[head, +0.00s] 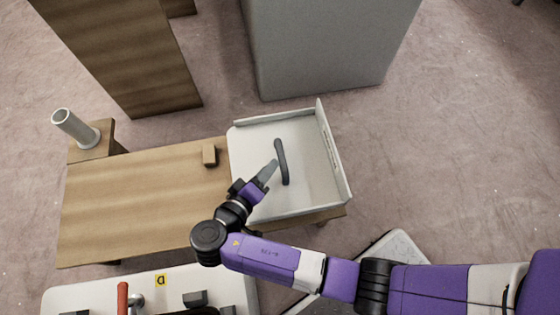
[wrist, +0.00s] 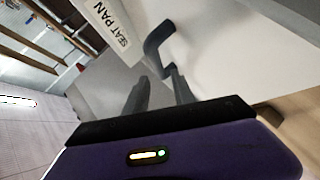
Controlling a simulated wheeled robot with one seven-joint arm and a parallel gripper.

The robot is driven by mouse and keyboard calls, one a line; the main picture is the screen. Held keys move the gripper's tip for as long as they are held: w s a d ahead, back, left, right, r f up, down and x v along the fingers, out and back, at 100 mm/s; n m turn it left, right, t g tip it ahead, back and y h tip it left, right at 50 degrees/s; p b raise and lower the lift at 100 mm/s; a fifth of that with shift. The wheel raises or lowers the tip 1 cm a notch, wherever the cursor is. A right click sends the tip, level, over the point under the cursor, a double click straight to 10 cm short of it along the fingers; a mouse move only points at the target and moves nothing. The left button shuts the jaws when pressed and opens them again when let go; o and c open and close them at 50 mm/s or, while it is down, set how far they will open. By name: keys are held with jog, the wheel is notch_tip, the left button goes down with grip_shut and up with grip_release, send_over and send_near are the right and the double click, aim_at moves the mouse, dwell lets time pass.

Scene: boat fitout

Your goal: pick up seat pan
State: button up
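The seat pan (head: 310,150) is a white tray with raised walls at its far and right sides and a dark curved handle (head: 282,160) on its floor. It rests on the right end of a wooden bench. My gripper (head: 268,172) is over the pan, just left of the handle. In the wrist view, the wall of the seat pan (wrist: 105,25) bears the label "SEAT PAN". The handle (wrist: 154,40) lies beyond the two dark fingers of my gripper (wrist: 158,88). The fingers are apart with nothing visible held; whether one touches the handle is unclear.
A grey tube (head: 75,126) stands on a wooden piece at the left. A large grey box (head: 325,45) and a wooden panel (head: 140,60) stand behind. A white panel (head: 70,295) with a red lever is in front.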

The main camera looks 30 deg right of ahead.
aim_at(279, 158)
jog(key=b+x, duration=0.1)
jog(key=x, duration=0.2)
jog(key=b+x, duration=0.1)
jog(key=x, duration=0.2)
jog(key=shift+s+d, duration=0.2)
jog(key=shift+w+d+f+b, duration=0.15)
jog(key=shift+w+d+b, duration=0.2)
jog(key=shift+d, duration=0.2)
jog(key=shift+c, duration=0.2)
grip_shut()
dwell(0.5)
